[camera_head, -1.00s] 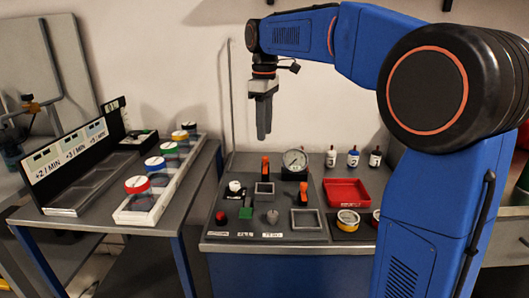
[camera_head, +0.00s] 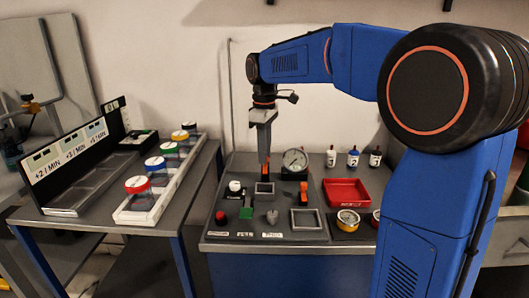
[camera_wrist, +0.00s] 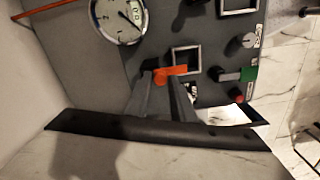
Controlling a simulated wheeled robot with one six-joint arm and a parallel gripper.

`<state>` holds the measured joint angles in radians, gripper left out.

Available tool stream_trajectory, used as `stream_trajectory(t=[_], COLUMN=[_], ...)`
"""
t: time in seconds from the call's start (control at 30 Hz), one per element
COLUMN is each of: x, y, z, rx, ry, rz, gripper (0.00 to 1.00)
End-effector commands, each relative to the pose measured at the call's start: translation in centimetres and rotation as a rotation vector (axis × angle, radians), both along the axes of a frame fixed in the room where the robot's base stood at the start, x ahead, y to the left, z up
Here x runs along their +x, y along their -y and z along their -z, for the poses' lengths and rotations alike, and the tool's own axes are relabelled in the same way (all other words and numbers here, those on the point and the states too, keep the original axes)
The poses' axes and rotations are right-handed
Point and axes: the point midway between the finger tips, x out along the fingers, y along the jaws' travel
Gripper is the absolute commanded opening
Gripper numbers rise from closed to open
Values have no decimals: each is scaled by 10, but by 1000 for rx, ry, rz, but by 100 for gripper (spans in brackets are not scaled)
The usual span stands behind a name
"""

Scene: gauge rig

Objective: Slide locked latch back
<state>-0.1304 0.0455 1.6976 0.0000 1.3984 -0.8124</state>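An orange latch handle (camera_wrist: 171,74) lies at my fingertips in the wrist view, beside a square frame (camera_wrist: 186,60). My gripper (camera_wrist: 160,82) points down at it with its two fingers apart. I cannot tell whether either finger touches the handle. In the head view my gripper (camera_head: 263,158) hangs low over the back of the panel (camera_head: 240,170) and mostly hides this handle. A second orange handle (camera_head: 303,193) stands to the right, below the round gauge (camera_head: 295,161).
The gauge stands close to the right of my gripper. A white knob (camera_head: 234,187), red button (camera_head: 220,217) and green block (camera_head: 246,213) are on the panel's left. A red tray (camera_head: 346,191) and small bottles (camera_head: 353,157) are at the right. A side table holds several jars (camera_head: 138,190).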

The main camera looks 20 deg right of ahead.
Motion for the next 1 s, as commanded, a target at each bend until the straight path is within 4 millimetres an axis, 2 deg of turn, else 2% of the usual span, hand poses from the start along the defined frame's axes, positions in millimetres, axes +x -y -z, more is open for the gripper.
stream_trajectory(t=[0.03,0.07,0.1,0.27,0.53,0.8,0.83,0.9,1.0], x=[0,0,0,1,24,26,26,26,26], y=[0,0,0,0,8,8,8,8,8], z=[0,0,0,0,0,0,0,-1,0], rx=[0,0,0,0,0,-1,-1,0,0], ry=[0,0,0,0,0,4,4,4,2], rz=[0,0,0,0,0,0,0,0,0], gripper=[9,2,0,0,0,0,21,35,35])
